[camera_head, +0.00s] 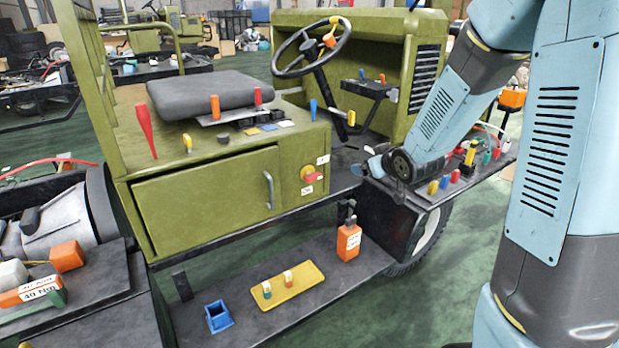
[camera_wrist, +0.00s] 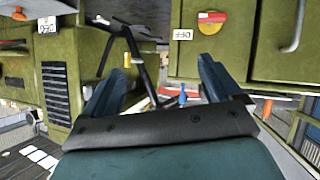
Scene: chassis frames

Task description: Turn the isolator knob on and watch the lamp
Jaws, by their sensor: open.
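The isolator knob (camera_head: 313,177) is a red bar handle on a round yellow plate, on the green cab's front panel right of the drawer. Its bar looks about level, with small white labels above and below. I cannot pick out the lamp for certain.
A metal drawer handle (camera_head: 269,190) is left of the knob. Below are an orange bottle (camera_head: 348,242), a yellow tray (camera_head: 289,299) and a blue box (camera_head: 218,316) on the step. Several coloured items stand on the right shelf (camera_head: 500,163), near my arm.

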